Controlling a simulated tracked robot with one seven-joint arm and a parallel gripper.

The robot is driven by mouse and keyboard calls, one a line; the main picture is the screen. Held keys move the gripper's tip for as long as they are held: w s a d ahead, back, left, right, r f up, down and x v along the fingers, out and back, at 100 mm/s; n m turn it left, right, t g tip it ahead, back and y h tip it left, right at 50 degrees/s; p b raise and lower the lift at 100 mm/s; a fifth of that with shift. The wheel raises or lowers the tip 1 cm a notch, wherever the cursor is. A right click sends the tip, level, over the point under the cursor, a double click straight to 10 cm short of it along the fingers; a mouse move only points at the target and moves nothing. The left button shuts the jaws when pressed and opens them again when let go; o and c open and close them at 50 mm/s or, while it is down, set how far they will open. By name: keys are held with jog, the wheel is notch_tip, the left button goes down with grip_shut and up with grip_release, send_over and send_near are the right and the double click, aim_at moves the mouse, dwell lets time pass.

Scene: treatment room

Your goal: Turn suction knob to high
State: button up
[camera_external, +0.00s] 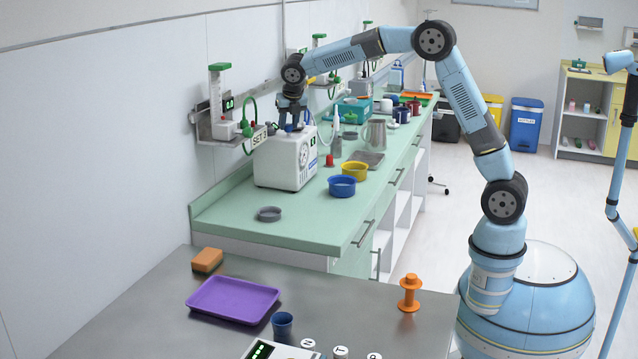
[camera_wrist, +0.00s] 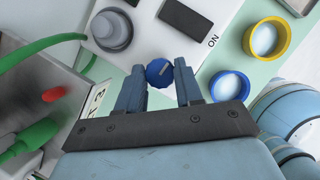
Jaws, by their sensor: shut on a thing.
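The white suction unit (camera_external: 272,165) stands on the green counter by the wall, with a round gauge on its front. It also shows in the wrist view (camera_wrist: 145,48). The blue suction knob (camera_wrist: 160,72) is on the unit's top face. My gripper (camera_wrist: 159,76) points down at the unit, its fingers shut on the blue knob, one on each side. In the external view my gripper (camera_external: 291,122) is at the unit's top, and the knob is mostly hidden there. I cannot read the knob's setting.
A grey round cap (camera_wrist: 112,29) and a black switch (camera_wrist: 187,18) marked ON sit close to the knob. A yellow bowl (camera_external: 355,171) and a blue bowl (camera_external: 342,187) stand right of the unit. A wall bracket with green tubing (camera_external: 220,120) is at its left.

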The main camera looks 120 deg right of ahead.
jog(key=shift+f, duration=0.1)
dwell(0.3)
jog(key=o, duration=1)
jog(key=v, duration=1.3)
jog(key=shift+r, duration=0.35)
jog(key=shift+a, duration=0.1)
